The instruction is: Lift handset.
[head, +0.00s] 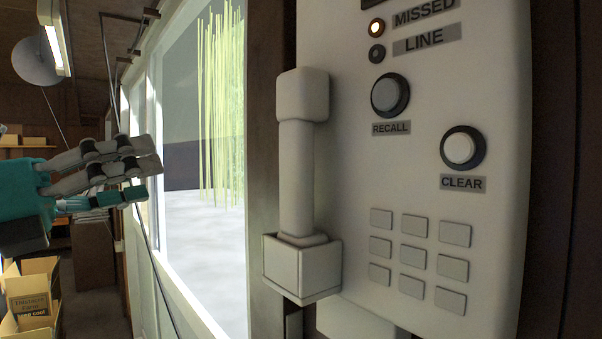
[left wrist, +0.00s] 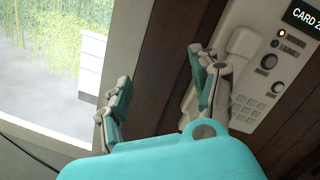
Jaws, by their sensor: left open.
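The pale handset (head: 297,180) stands upright in its square cradle (head: 302,268) on the left side of the white wall phone panel (head: 350,110). In the left wrist view the handset (left wrist: 242,42) is partly hidden behind one of my fingers. My left gripper (head: 153,168) is open and empty, left of the handset and apart from it, with its fingers pointing right. The fingers of my left gripper (left wrist: 160,78) also show spread apart in the left wrist view. My right gripper is in neither view.
The panel carries a RECALL button (head: 389,94), a CLEAR button (head: 460,148), a keypad (head: 418,256) and a lit MISSED lamp (head: 376,27). A window (head: 205,240) lies left of the panel. Open cardboard boxes (head: 30,300) stand at lower left.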

